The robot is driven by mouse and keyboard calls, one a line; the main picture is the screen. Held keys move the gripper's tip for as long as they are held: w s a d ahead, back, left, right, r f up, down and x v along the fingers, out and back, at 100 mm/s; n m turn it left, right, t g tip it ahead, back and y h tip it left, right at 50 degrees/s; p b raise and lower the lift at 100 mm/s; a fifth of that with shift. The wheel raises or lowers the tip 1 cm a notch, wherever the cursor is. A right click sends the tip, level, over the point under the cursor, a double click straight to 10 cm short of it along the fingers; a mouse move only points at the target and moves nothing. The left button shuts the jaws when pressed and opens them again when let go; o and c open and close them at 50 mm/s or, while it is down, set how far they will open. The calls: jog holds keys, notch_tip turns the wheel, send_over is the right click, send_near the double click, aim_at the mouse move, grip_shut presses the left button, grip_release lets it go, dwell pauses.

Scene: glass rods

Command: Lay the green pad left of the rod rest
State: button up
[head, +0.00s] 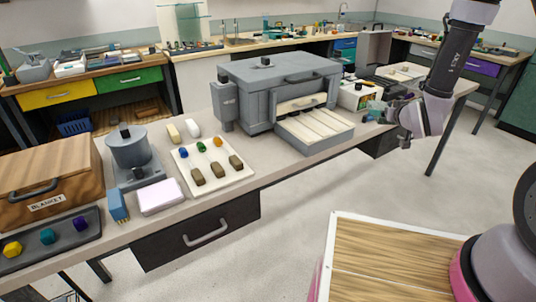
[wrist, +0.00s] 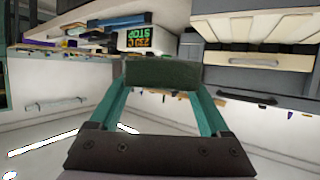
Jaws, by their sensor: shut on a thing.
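My gripper (head: 378,113) is over the far right part of the long bench in the head view, near a white box with a label. In the wrist view its two teal fingers (wrist: 160,90) are shut on a dark green pad (wrist: 162,74), held up across the fingertips. The pad is too small and covered to make out clearly in the head view. I cannot tell for sure which thing is the rod rest; a pale board (head: 222,182) with coloured knobs and brown blocks lies mid-bench.
A grey kiln-like box (head: 275,90) with a slatted cream tray (head: 315,125) stands left of my gripper. The white labelled box (head: 352,97) also shows in the wrist view (wrist: 133,40). Farther left are a grey device (head: 130,150) and a wooden blanket box (head: 45,180).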

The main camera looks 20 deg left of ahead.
jog(key=s+a+f+n+g+y, duration=0.1)
jog(key=s+a+n+y, duration=0.1)
jog(key=a, duration=0.7)
jog(key=s+a+f+n+g+y, duration=0.1)
jog(key=s+a+y, duration=0.1)
jog(key=a, duration=0.7)
jog(key=n+g+y, duration=0.2)
jog(key=n+y, duration=0.1)
jog(key=n, duration=0.1)
send_over(273, 157)
notch_tip(273, 157, down, 7)
jog(key=shift+r, duration=0.1)
jog(key=shift+w+d+f, duration=0.1)
jog(key=shift+f, duration=2.45)
jog(key=shift+f, duration=0.15)
jog(key=o, duration=1.2)
